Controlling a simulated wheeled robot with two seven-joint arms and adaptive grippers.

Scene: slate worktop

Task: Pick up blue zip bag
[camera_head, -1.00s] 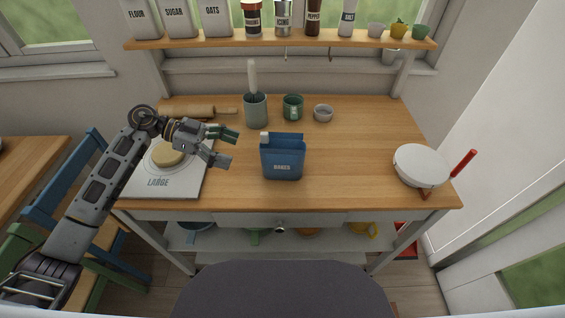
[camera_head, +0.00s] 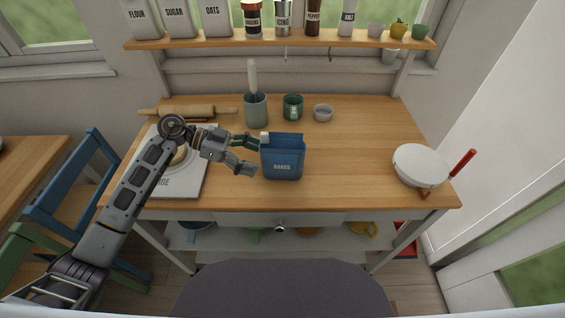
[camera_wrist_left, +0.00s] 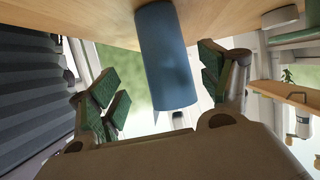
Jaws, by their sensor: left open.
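The blue zip bag (camera_head: 284,160) stands upright near the middle of the wooden worktop, with a label on its front and a small whitish piece at its top left corner. My left gripper (camera_head: 250,157) is open just left of the bag, its fingers pointing at the bag's left side. In the left wrist view the blue bag (camera_wrist_left: 166,60) shows ahead, in the gap between the green-padded fingers (camera_wrist_left: 160,88). The fingers look apart from the bag. My right gripper is not in view.
A grey-green utensil crock (camera_head: 256,110), a green mug (camera_head: 293,107) and a small bowl (camera_head: 323,113) stand behind the bag. A rolling pin (camera_head: 188,111) and a white board (camera_head: 184,184) lie at left. A white pan (camera_head: 420,166) sits at right. The worktop right of the bag is clear.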

